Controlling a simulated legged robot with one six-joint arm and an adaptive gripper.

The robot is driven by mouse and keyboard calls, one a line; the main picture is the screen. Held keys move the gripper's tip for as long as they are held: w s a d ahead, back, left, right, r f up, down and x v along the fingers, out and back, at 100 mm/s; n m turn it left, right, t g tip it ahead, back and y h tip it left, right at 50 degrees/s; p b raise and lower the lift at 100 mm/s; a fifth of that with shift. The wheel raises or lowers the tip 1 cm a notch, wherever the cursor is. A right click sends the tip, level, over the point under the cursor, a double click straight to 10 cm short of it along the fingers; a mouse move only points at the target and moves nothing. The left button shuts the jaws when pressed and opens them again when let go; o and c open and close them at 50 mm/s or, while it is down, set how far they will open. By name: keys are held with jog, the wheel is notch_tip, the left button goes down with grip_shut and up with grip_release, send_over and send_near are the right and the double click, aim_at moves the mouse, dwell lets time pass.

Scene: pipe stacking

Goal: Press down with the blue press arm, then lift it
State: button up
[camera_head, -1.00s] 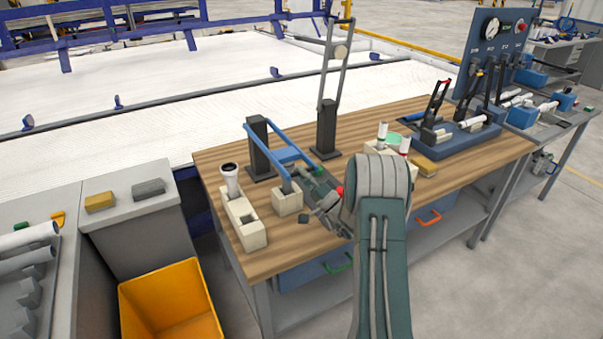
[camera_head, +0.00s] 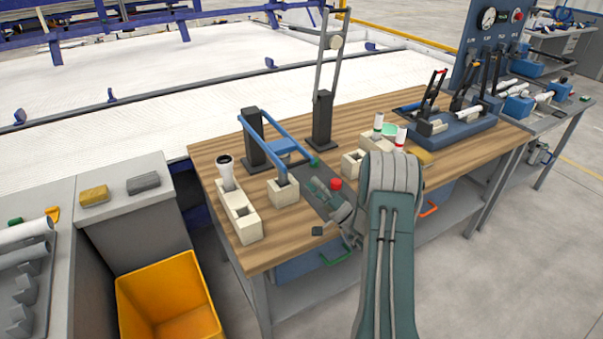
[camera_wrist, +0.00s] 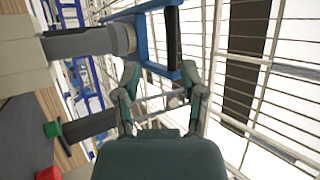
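The blue press arm (camera_head: 279,137) is a blue frame pivoted on a black post (camera_head: 252,135) on the wooden bench. It slopes slightly down to the right, above a beige block (camera_head: 283,191). In the wrist view, the blue frame (camera_wrist: 148,36) shows at the top with its black handle grip (camera_wrist: 172,40). My gripper (camera_wrist: 160,76) is open, its two fingers spread just short of the handle, with nothing clasped between them. In the head view my gripper (camera_head: 322,188) is small, near the arm's right end; its contact with the handle cannot be told.
A beige fixture (camera_head: 238,212) with a white pipe fitting (camera_head: 226,171) stands at the left. A red button (camera_head: 336,184) and green button (camera_head: 314,162) sit close to my gripper. A tall black-based press (camera_head: 323,120) stands behind. A yellow bin (camera_head: 170,300) is at front left.

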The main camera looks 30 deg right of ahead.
jog(key=v, duration=0.5)
jog(key=shift+s+d+f, duration=0.1)
jog(key=shift+d+f, duration=0.05)
